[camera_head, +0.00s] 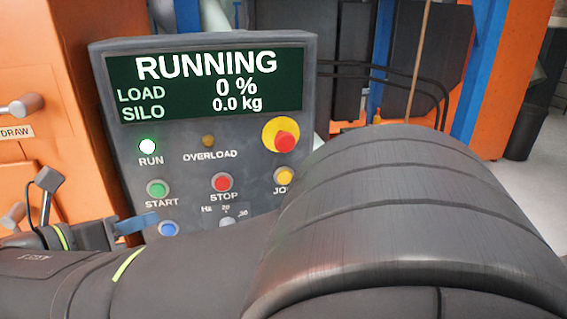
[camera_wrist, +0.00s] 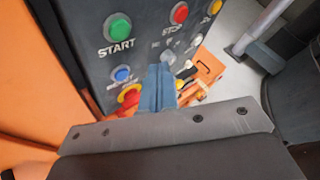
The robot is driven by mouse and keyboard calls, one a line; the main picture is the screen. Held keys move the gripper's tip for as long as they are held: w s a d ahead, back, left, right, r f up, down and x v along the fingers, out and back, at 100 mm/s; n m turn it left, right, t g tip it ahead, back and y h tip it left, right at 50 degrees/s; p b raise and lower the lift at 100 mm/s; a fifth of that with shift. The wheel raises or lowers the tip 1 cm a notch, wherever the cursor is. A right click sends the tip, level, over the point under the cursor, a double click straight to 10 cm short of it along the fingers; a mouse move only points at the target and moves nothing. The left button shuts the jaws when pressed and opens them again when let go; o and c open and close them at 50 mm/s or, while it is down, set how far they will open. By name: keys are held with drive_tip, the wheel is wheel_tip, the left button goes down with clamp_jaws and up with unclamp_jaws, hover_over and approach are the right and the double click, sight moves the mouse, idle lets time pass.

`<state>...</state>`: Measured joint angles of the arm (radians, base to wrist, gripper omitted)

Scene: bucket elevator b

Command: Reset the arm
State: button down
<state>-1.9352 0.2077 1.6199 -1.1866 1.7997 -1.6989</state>
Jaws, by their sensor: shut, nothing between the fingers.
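My gripper (camera_head: 138,223) is in front of the lower left of the grey control panel (camera_head: 101,75). Its blue fingers are together and empty; they also show in the wrist view (camera_wrist: 158,88). The display (camera_head: 205,85) reads RUNNING, LOAD 0 %, SILO 0.0 kg. The RUN lamp (camera_head: 148,146) is lit white, and the OVERLOAD lamp (camera_head: 208,141) looks dim. My dark arm covers the panel's lower right.
The red STOP button (camera_head: 222,182), a red-on-yellow mushroom button (camera_head: 285,142), a yellow button (camera_head: 284,176) and a Hz knob (camera_head: 226,222) are on the panel. An orange cabinet (camera_head: 60,75) with handles is close on the left. Black cables (camera_head: 400,75) run behind.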

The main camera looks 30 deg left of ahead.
drive_tip(key=shift+a, duration=0.1)
drive_tip(key=s+d, duration=0.2)
drive_tip(key=shift+s+d, duration=0.15)
drive_tip(key=shift+d, duration=0.25)
idle(0.4)
